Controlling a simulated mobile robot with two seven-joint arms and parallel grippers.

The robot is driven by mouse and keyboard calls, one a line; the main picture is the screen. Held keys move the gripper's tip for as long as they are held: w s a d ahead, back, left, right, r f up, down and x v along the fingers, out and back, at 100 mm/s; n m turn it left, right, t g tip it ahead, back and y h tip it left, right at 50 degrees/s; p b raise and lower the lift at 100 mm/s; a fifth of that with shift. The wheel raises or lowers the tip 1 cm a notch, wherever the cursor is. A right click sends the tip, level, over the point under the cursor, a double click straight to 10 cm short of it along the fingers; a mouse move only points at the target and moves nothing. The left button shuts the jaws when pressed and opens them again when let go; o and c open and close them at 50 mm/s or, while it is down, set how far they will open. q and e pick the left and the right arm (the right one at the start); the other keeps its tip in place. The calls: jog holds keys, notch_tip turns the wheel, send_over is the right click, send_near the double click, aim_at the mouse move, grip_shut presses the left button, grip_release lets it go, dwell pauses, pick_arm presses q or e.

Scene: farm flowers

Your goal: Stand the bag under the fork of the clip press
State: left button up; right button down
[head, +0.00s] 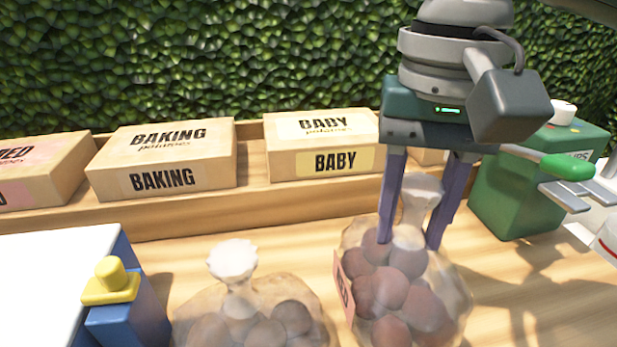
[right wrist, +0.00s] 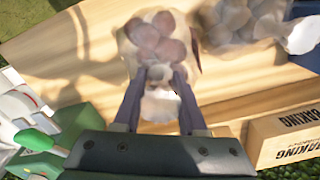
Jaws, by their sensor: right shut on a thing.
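A clear bag of reddish potatoes (head: 385,285) with a pale gathered neck and a pink label is in the head view's lower middle; its bottom is cut off. My right gripper (head: 415,225) points down with its purple fingers on either side of the neck, shut on it. The right wrist view shows the bag (right wrist: 155,40) beyond the fingers (right wrist: 160,75). The green clip press (head: 530,190) stands to the right of the bag, with a green-handled lever (head: 568,167) and a grey metal fork (head: 580,192). The bag is apart from the fork. My left gripper is out of view.
A second potato bag (head: 255,310) stands left of the held one. A blue and white device with a yellow knob (head: 110,277) is at the lower left. Cardboard boxes (head: 165,160) line a wooden ledge at the back. The wooden table between bag and press looks clear.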

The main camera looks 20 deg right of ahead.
aim_at(405, 249)
notch_tip(405, 249, down, 3)
jog(key=shift+f+b, duration=0.1)
jog(key=shift+b, duration=0.2)
jog(key=shift+f, duration=0.2)
jog(key=shift+c, duration=2.3)
grip_release()
jog(key=shift+f, duration=0.15)
